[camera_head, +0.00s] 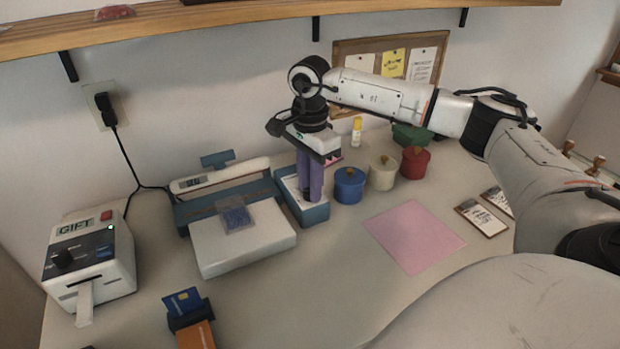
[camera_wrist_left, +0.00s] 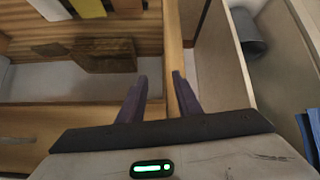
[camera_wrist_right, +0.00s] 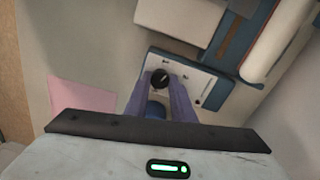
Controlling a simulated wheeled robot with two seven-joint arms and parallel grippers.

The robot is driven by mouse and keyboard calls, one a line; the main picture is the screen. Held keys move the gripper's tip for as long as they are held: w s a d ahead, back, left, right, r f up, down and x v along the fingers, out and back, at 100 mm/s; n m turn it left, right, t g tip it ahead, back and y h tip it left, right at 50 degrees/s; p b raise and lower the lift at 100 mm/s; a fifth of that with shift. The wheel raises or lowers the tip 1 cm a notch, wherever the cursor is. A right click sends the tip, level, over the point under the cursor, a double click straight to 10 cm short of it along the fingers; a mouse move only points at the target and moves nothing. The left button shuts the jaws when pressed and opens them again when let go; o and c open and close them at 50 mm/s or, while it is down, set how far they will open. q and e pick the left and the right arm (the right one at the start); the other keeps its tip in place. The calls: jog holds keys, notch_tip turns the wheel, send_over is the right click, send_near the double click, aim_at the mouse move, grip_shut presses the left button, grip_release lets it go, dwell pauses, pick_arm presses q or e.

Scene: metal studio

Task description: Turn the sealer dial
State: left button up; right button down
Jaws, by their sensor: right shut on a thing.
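The sealer (camera_head: 245,235) is a white and blue machine on the table, with a clear bag of blue bits lying on it. Its control box (camera_head: 321,214), blue with a white top, stands at its right end. The black round dial (camera_wrist_right: 160,78) is on that white top; in the head view my fingers hide it. My right gripper (camera_head: 310,196) points straight down over the box and is shut on the dial, one finger on each side. My left gripper (camera_wrist_left: 158,80) shows only in its wrist view, fingers apart, with nothing between them.
Blue, cream and red lidded pots (camera_head: 383,172) stand close right of the control box. A pink sheet (camera_head: 413,236) lies in front of them. A gift label printer (camera_head: 90,262) stands at left and a card holder (camera_head: 190,318) at the front. A wooden shelf (camera_head: 200,27) hangs above.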

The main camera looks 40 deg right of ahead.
jog(key=m+p, duration=0.2)
jog(key=m, duration=0.4)
jog(key=shift+r+m, duration=0.1)
jog(key=shift+m, duration=0.3)
dwell(0.4)
jog(key=c, duration=1.5)
grip_release()
notch_tip(320, 180, up, 10)
jog(key=shift+r, duration=0.1)
